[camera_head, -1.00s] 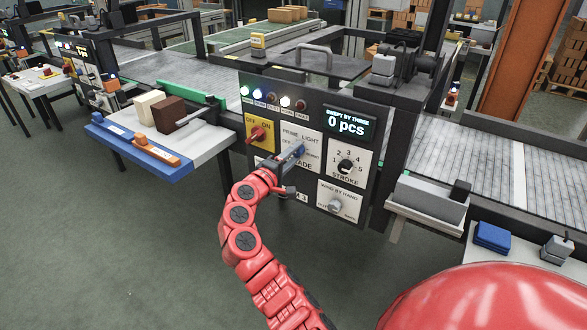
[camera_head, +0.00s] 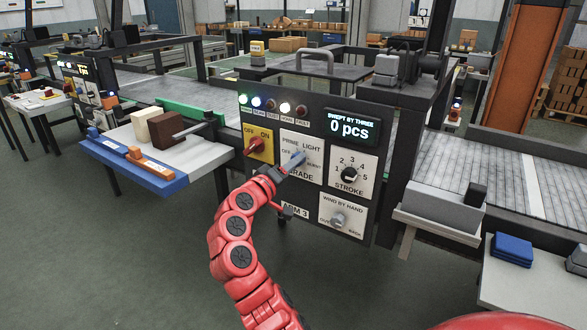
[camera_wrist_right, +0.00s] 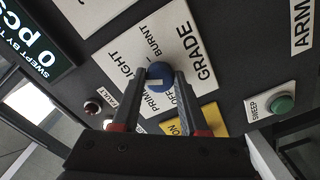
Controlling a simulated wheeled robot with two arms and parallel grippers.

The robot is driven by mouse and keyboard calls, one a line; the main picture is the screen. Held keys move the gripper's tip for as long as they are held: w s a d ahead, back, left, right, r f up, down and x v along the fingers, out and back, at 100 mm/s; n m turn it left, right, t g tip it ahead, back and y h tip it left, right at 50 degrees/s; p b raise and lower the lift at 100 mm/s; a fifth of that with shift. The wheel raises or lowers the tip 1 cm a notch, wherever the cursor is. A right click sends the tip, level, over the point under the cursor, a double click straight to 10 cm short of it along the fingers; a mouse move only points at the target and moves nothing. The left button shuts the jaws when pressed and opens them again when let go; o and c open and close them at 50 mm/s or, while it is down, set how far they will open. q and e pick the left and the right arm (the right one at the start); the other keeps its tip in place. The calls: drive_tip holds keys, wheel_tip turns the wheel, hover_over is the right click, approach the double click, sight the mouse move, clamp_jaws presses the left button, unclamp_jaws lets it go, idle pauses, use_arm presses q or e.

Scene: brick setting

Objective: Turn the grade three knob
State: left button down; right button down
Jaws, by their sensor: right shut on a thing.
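The grade knob (camera_head: 294,160) is blue and sits on a white plate lettered PRIME, LIGHT, BURNT, OFF and GRADE. The plate is on a dark control panel (camera_head: 300,228) whose lower label, partly covered by my arm, ends in 3. My right gripper (camera_head: 284,168) reaches the knob from the lower left. In the right wrist view the blue knob (camera_wrist_right: 159,72) lies between the two dark fingertips (camera_wrist_right: 160,84), which are shut on it. A white mark shows on the knob; I cannot tell its exact setting. My left gripper is out of view.
A red OFF/ON switch (camera_head: 257,146), a black stroke dial (camera_head: 349,174) and a grey wind-by-hand knob (camera_head: 338,220) surround the grade plate. The display (camera_head: 351,127) reads 0 pcs. A blue-edged side table (camera_head: 133,170) stands left; open floor lies below.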

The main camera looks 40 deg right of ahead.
drive_tip(key=shift+f, duration=0.1)
drive_tip(key=shift+c, duration=2.2)
unclamp_jaws()
drive_tip(key=shift+a, duration=0.1)
drive_tip(key=p+v, duration=0.1)
drive_tip(key=v, duration=1.6)
drive_tip(key=shift+a, duration=0.1)
